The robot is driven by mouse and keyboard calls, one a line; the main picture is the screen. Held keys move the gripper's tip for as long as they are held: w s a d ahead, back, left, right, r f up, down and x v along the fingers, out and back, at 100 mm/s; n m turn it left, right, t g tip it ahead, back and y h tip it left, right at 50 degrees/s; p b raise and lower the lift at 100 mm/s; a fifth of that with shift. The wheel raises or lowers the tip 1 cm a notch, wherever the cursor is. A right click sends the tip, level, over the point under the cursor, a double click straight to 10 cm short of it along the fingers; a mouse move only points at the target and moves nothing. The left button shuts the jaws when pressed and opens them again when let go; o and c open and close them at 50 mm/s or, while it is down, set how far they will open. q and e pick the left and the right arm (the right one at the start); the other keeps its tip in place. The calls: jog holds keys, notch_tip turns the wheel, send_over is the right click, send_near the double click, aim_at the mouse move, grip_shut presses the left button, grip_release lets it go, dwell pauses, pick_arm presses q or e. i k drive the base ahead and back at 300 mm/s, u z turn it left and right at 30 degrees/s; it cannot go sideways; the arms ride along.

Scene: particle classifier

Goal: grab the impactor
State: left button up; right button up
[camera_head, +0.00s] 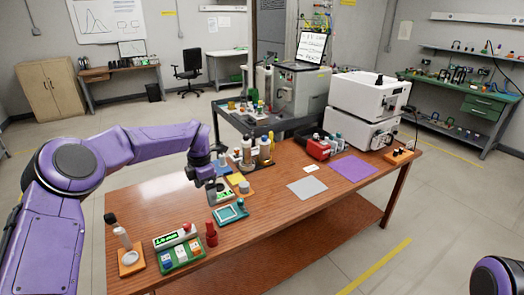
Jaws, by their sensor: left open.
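My left gripper (212,188) points down above the left-middle part of the wooden table (270,250). It is open, and its fingers are small and partly hidden by the wrist. I cannot tell for sure which thing is the impactor. A white cylinder with a dark end (124,238) leans on an orange-brown base at the table's left end. A red bottle-like piece (211,234) stands upright in front of the gripper. A green-framed device (230,213) lies just below and right of the gripper. My right gripper is not in view.
A green tray with a display (180,250) sits near the front left edge. Bottles (247,155) stand behind the gripper. A grey mat (307,188) and a purple mat (353,168) lie flat on the right. White box instruments (368,97) stand at the back right.

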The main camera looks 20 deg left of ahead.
aim_at(264, 146)
jog(key=i, duration=1.95)
